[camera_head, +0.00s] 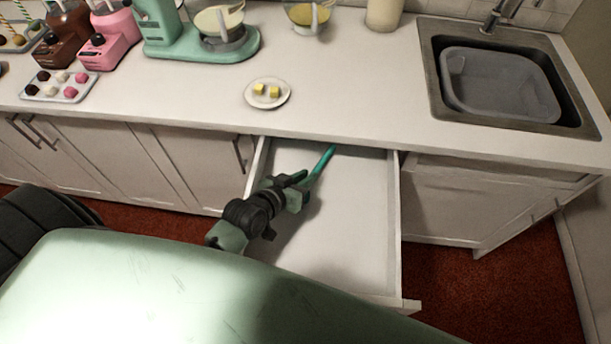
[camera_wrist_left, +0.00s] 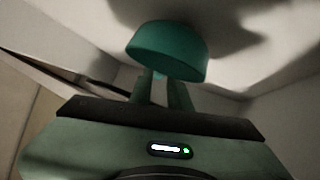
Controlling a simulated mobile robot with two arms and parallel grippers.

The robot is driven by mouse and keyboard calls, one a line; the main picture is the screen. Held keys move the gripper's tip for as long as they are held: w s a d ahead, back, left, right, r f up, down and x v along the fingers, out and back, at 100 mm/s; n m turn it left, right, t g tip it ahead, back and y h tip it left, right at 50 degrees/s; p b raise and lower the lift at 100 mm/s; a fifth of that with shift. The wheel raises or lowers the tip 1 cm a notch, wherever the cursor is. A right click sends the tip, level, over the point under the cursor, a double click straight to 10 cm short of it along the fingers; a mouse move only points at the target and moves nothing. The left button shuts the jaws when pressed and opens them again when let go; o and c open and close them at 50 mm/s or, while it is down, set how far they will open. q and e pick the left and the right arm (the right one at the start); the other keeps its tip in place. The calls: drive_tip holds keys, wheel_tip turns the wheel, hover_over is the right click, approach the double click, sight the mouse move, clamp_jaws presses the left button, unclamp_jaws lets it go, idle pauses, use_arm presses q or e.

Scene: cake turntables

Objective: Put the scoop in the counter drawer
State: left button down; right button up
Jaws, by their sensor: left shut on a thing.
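My left gripper (camera_head: 300,183) is over the open counter drawer (camera_head: 350,235), near its left side. It is shut on the teal scoop (camera_head: 323,162), whose thin end points toward the back of the drawer. In the left wrist view the scoop (camera_wrist_left: 167,50) shows as a rounded teal part just beyond the gripper fingers (camera_wrist_left: 163,92), with pale drawer walls around it. I cannot tell whether the scoop touches the drawer floor. The rest of the drawer looks empty. My right gripper is not in view.
The counter (camera_head: 345,90) is above and behind the drawer. It holds a plate with yellow cubes (camera_head: 268,93), a green stand mixer (camera_head: 205,35), a tray of sweets (camera_head: 60,86) and a sink with a grey tub (camera_head: 500,82). Closed cabinets (camera_head: 130,160) flank the drawer.

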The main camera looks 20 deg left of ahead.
use_arm(q)
drive_tip(key=c, duration=1.3)
unclamp_jaws()
drive_tip(key=shift+f, duration=0.15)
drive_tip(key=v, duration=1.2)
drive_tip(key=shift+b, duration=0.3)
